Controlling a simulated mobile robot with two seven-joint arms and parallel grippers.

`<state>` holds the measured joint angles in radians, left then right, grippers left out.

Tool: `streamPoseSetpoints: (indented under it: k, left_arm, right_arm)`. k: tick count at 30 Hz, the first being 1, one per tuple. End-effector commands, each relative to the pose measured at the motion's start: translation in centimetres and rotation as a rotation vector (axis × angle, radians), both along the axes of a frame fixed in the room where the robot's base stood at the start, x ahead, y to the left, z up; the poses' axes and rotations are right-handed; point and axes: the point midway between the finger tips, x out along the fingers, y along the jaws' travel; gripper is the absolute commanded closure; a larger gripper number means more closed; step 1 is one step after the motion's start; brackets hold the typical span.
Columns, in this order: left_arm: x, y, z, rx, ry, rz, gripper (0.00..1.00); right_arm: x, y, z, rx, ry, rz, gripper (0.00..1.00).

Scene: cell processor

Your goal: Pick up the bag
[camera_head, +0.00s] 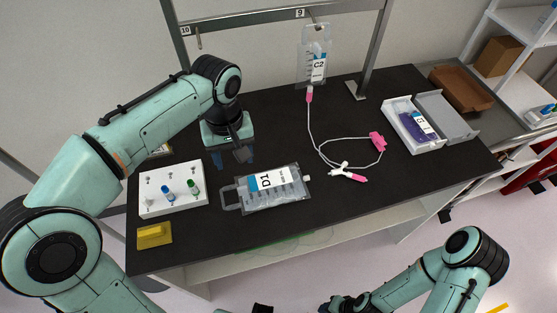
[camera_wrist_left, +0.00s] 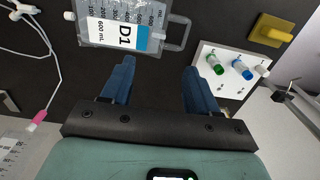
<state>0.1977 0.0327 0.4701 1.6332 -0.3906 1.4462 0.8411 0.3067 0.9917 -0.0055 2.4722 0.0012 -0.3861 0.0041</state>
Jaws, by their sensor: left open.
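A clear bag labelled D1 (camera_head: 268,190) with a blue and white label lies flat on the black table, its loop handle toward the left. It also shows in the left wrist view (camera_wrist_left: 125,25) at the top, beyond the fingertips. A second clear bag, labelled C2 (camera_head: 313,58), hangs from the metal frame at the back. My left gripper (camera_head: 233,158) is open and empty, behind and above the handle end of the D1 bag. Its two blue fingers stand apart in the left wrist view (camera_wrist_left: 159,68).
A white block with coloured caps (camera_head: 172,200) and a yellow piece (camera_head: 154,235) stand left of the D1 bag. Tubing with pink clamps (camera_head: 377,141) lies to its right. A white tray (camera_head: 428,145) with a purple pouch is farther right. The metal frame (camera_head: 368,60) rises behind.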

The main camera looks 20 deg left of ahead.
Motion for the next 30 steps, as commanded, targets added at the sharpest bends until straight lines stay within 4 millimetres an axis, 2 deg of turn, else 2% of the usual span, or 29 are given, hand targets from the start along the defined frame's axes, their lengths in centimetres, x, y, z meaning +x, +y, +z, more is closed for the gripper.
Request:
streamPoseSetpoints:
  k: [5,15,23,30]
  left_arm:
    - [-0.1,0.0,-1.0,0.001,0.003,0.0,0.4]
    - [-0.1,0.0,-7.2,0.0,0.004,0.001,0.4]
    - [-0.1,-0.1,-9.1,0.0,0.001,-0.001,0.4]
    - [-0.1,-0.3,-12.6,0.0,0.002,0.0,0.4]
  right_arm:
    - [-0.3,0.0,-0.3,0.0,0.005,-0.001,0.54]
    - [-1.1,0.0,-1.6,0.0,0.014,-0.001,0.54]
    - [-1.2,0.0,-1.7,0.0,0.014,0.0,0.54]
    - [-1.3,0.0,-2.0,0.0,0.016,0.0,0.54]
